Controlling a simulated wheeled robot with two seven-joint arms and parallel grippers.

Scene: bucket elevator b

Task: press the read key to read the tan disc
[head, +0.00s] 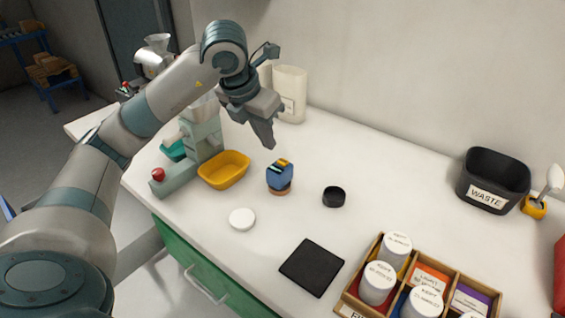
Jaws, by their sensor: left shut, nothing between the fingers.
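A small blue device (280,176), likely the reader, stands on the white bench with a yellow part and a dark strip on its top. A tan disc (281,191) shows as a brownish rim directly under it, mostly hidden by it. Which part of the top is the read key is too small to tell. My left gripper (268,143) is shut and empty, pointing down, a little above and behind the blue device and apart from it in the picture. My right gripper is not in view.
A yellow tray (223,170) and a green press with a red knob (158,174) stand left. A white disc (242,218), black cup (334,197) and black mat (311,267) lie nearby. A wooden box (372,312) of jars and a waste bin (493,181) stand right.

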